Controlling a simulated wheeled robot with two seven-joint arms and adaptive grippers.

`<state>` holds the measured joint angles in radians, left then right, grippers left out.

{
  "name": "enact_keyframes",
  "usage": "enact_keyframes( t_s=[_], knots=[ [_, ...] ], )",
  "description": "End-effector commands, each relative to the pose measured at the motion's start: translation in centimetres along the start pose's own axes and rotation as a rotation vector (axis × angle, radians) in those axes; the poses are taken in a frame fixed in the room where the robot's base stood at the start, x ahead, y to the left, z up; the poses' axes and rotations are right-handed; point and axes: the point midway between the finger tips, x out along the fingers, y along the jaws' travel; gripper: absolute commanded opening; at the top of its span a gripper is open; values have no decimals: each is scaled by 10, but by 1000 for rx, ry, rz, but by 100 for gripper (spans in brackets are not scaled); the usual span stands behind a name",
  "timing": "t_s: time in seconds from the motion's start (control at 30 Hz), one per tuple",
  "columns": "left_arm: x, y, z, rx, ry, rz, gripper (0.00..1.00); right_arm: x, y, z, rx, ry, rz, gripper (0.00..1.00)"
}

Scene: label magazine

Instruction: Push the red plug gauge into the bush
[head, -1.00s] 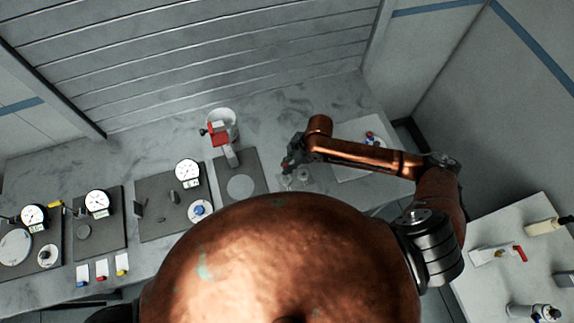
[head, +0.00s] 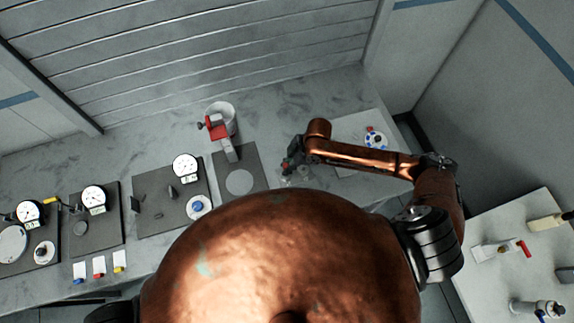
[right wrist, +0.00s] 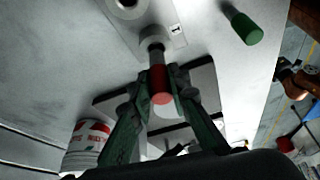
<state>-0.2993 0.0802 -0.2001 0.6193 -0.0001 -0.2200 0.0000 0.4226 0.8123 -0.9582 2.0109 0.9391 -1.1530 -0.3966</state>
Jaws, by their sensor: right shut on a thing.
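The red plug gauge (right wrist: 161,90) has a red handle and a grey shaft. My right gripper (right wrist: 158,82) is shut on it, with its green fingers on both sides of the handle. The gauge's shaft points at the grey bush (right wrist: 152,34) on a light plate, and its end meets the bush's rim in the right wrist view. I cannot tell how far, if at all, the shaft is inside. In the head view my right gripper (head: 289,163) is over the plate (head: 304,181), right of a dark mat. My left gripper is not in view.
A second ring (right wrist: 128,6) is beyond the bush, with a small label (right wrist: 177,34) beside it. A green cylinder (right wrist: 241,26) lies to the right.

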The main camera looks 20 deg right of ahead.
Motion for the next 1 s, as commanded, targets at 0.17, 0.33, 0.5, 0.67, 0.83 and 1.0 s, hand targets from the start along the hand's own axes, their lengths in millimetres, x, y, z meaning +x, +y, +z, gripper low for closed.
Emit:
enact_keyframes(
  t_s=[0.17, 0.33, 0.5, 0.67, 0.83, 1.0],
  knots=[
    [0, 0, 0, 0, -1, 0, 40, 0, 0, 0, 0, 0, 0, 0],
    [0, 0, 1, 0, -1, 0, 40, 0, 0, 0, 0, 0, 0, 0],
    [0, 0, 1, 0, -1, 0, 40, 0, 0, 0, 0, 0, 0, 0],
    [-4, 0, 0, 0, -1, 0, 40, -1, 0, -1, 0, 0, 0, 0],
    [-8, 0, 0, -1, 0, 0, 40, -1, 0, -1, 0, 0, -1, 0],
    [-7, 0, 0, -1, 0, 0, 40, 0, 0, -1, 0, 0, 0, 0]
  ],
)
